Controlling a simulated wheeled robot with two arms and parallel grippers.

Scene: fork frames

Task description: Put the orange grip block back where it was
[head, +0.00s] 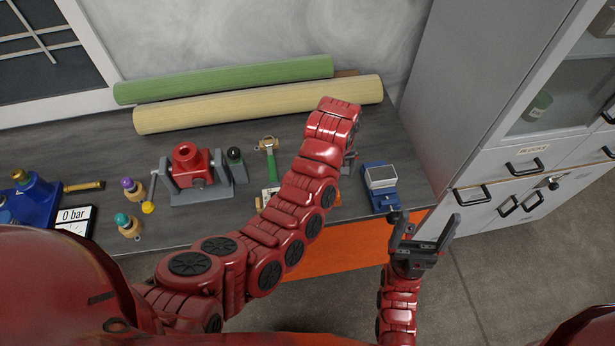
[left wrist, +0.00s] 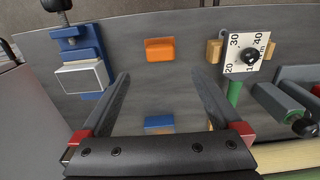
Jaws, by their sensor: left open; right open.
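The orange grip block (left wrist: 160,50) lies on the grey bench top in the left wrist view, just beyond my left fingertips and not touched by them. In the head view I cannot make it out clearly, as my left arm covers that area. My left gripper (left wrist: 160,78) is open and empty, its two fingers spread over the bench. A small blue block (left wrist: 158,121) shows between its fingers, nearer the palm. My right gripper (head: 425,235) is open and empty, off the bench's front edge at the right.
A blue vise (head: 380,188) with a pale block stands at the bench's right end. A numbered white plate (left wrist: 247,55) lies beside the orange block. A red vise (head: 188,168) stands left of my arm. Green (head: 225,78) and cream (head: 260,103) rolls lie at the back.

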